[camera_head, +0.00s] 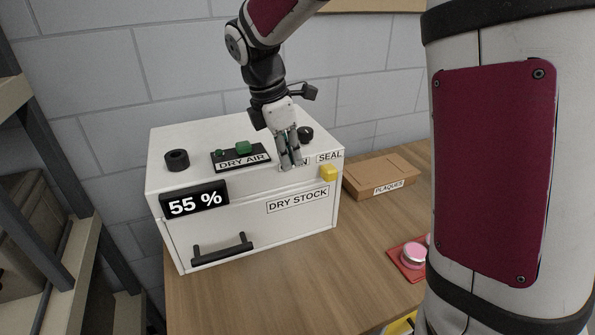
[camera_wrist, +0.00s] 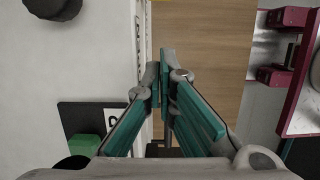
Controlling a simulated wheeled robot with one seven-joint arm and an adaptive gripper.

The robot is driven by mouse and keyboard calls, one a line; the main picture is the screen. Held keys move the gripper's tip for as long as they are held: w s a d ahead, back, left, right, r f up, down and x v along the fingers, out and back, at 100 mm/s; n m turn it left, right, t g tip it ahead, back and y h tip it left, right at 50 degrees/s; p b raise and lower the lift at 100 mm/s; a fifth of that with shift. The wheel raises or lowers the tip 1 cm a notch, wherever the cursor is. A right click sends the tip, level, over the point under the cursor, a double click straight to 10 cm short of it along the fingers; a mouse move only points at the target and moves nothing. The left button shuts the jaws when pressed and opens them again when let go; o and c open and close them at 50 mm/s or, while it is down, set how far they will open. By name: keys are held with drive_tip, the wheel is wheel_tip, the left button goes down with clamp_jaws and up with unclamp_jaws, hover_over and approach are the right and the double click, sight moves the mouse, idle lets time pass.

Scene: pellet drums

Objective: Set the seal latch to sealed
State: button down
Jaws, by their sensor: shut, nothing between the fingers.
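The white dry stock box (camera_head: 245,225) stands on the table. Its yellow latch (camera_head: 328,172) is at the front's upper right, just below the SEAL label (camera_head: 329,157). Another label (camera_head: 300,162), left of it, is partly covered by my gripper (camera_head: 291,165). My gripper points down at the box's top front edge, left of the yellow latch and apart from it. Its fingers are shut and empty. In the wrist view the closed fingertips (camera_wrist: 164,58) are over the box's front edge, and only a sliver of yellow shows at the top.
The box top carries a black knob (camera_head: 305,134), a green button (camera_head: 243,147) on the DRY AIR panel and a black cap (camera_head: 177,160). A 55 % display (camera_head: 195,202) and handle (camera_head: 222,248) are on the front. A PLAQUES box (camera_head: 380,175) and pink button (camera_head: 414,254) stand right.

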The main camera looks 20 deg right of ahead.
drive_tip(key=v, duration=0.5)
drive_tip(key=shift+f, duration=0.1)
idle(0.3)
drive_tip(key=s+r+m+t+y, duration=0.2)
drive_tip(key=s+m+t, duration=0.3)
drive_tip(key=s+m, duration=1.3)
drive_tip(key=s, duration=0.4)
drive_tip(key=shift+s+t+y, duration=0.3)
drive_tip(key=shift+y, duration=0.1)
